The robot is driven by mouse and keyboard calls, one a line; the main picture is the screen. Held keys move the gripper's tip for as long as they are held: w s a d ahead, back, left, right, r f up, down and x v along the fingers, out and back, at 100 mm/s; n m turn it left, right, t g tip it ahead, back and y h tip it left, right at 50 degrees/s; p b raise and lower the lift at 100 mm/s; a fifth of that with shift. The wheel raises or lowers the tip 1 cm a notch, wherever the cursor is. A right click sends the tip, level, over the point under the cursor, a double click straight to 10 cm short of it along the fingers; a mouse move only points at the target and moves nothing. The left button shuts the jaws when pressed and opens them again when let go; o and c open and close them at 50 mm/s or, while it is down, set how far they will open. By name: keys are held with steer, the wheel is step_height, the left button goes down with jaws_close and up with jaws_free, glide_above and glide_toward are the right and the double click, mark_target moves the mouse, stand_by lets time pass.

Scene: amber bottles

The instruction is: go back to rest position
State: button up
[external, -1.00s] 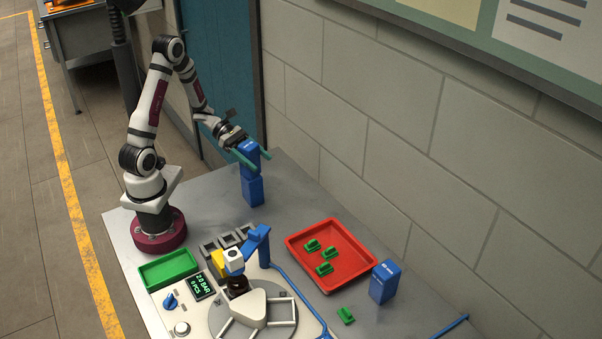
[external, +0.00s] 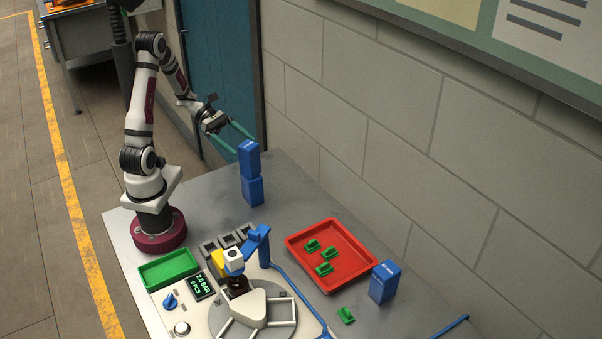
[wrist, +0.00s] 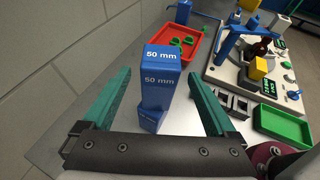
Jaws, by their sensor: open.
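The upper blue block (external: 249,159), marked "50 mm" in the wrist view (wrist: 161,77), rests on the lower blue block (external: 252,190). The lower one is turned slightly relative to the upper, and it is partly hidden in the wrist view (wrist: 152,118).
A red tray (external: 352,283) holds several green pieces, with another green piece (external: 346,316) outside it. A third blue block (external: 384,282) stands right of the tray. A fixture with a round plate (external: 285,319) and a green tray (external: 168,268) stand in front. The wall is close behind.

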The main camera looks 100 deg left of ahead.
mark_target(250, 146)
steer(key=shift+w, duration=0.1)
steer(key=shift+m+h, duration=0.6)
steer(key=shift+m, duration=0.1)
steer(key=w+r, duration=0.1)
steer(key=w+d, duration=0.1)
steer(key=w, duration=0.1)
steer(key=w+d+r, duration=0.1)
steer(key=shift+w+d+r, duration=0.15)
steer(key=shift+d+r, duration=0.05)
steer(key=shift+r, duration=0.1)
steer(key=s+d+m+g+h, duration=0.1)
steer(key=s+d+m+g, duration=0.1)
steer(key=d+m+g, duration=0.5)
steer(key=s+d+m+g+h, duration=0.1)
steer(key=s+d+m+g, duration=0.15)
steer(key=d+m, duration=0.7)
steer(key=s+m+g+y, duration=0.2)
steer(key=s+m+y, duration=0.1)
steer(key=m, duration=0.6)
steer(key=s+d+m+g+y, duration=0.1)
steer(key=s+m+y, duration=0.3)
steer(key=m, duration=0.5)
steer(key=shift+s+r+g+y, duration=0.3)
steer(key=shift+g+y, duration=0.05)
steer(key=shift+y, duration=0.85)
